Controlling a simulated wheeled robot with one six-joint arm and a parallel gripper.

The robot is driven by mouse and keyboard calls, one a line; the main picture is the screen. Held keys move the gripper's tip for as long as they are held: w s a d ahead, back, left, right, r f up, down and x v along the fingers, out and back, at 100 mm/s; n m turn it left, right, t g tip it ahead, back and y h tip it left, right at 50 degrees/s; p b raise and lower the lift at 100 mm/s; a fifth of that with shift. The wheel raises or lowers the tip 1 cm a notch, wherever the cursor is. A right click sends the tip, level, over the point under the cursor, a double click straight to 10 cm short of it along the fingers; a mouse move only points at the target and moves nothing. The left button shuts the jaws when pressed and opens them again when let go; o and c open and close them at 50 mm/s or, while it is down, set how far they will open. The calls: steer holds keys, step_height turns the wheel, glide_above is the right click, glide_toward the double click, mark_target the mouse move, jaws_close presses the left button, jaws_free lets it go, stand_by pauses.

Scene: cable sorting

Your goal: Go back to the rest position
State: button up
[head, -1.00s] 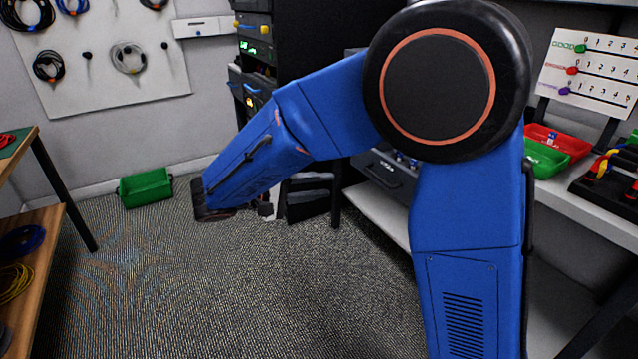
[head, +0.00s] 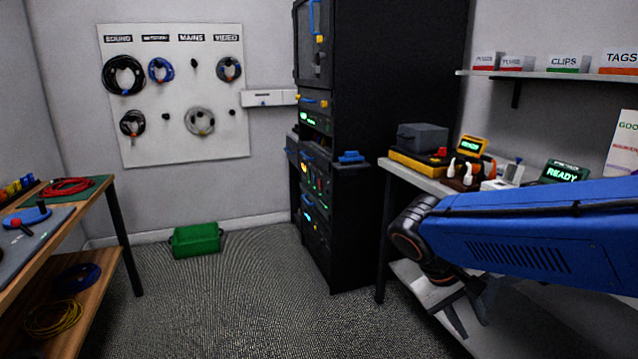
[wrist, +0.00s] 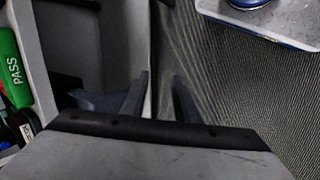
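My blue arm reaches in from the right edge of the head view. My gripper (head: 468,318) hangs at its end, low in front of the right-hand workbench (head: 428,182), partly against the dark gap under the bench top. In the wrist view, the two dark fingers of my gripper (wrist: 160,78) stand apart with nothing between them. The carpet and a grey surface show beyond the fingers. I see no cable in my gripper.
A black rack (head: 400,80) stands beside the right bench. A green bin (head: 196,240) sits on the floor by the back wall. A wooden table (head: 85,235) with cables is at left. A green PASS sign (wrist: 12,68) shows in the wrist view. The middle carpet is clear.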

steer(key=s+f+m+t+y, duration=0.1)
steer(key=s+t+y, duration=0.3)
steer(key=s, duration=0.6)
steer(key=shift+a+f+m+y, duration=0.15)
steer(key=shift+a+m+y, duration=0.25)
steer(key=shift+y, duration=0.7)
steer(key=shift+d, duration=0.15)
